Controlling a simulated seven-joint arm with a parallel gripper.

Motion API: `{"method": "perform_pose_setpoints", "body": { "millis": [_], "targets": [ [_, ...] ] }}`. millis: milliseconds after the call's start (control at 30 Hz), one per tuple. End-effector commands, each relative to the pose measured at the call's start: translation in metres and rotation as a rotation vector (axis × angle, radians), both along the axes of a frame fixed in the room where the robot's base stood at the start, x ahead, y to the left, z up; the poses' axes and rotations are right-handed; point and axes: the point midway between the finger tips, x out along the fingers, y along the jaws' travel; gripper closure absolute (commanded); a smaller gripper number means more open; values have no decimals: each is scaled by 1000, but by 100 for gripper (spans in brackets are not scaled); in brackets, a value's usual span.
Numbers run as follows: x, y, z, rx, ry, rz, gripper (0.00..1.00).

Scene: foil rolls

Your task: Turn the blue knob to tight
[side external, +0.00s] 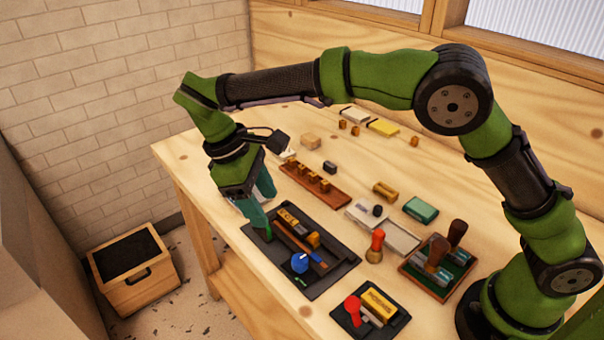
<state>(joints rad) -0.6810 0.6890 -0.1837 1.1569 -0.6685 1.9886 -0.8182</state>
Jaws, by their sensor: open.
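The blue knob (300,262) stands on a black panel (335,272) near the front edge of the wooden table. A small green mark (301,281) shows on the panel just below the knob; any lettering is too small to read. My gripper (260,212) is over the panel's back-left corner, up and to the left of the knob and apart from it. Its teal fingers are spread, with nothing seen between them. The knob's exact pointer direction is too small to tell.
Brown and orange parts (294,226) sit on the panel between my gripper and the knob. A smaller black plate with a red knob (352,306) lies to the right. A red-topped stamp (376,245) stands behind. A wooden bin (165,280) is on the floor at left.

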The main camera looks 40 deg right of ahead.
Motion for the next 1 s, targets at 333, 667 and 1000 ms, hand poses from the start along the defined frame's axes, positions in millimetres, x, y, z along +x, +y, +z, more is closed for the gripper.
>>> {"method": "perform_pose_setpoints", "body": {
  "millis": [333,667,1000],
  "targets": [
    [-6,8,20,16,95,90,40],
    [-22,-7,-30,15,96,87,40],
    [-41,-26,-97,16,96,86,40]
  ]
}}
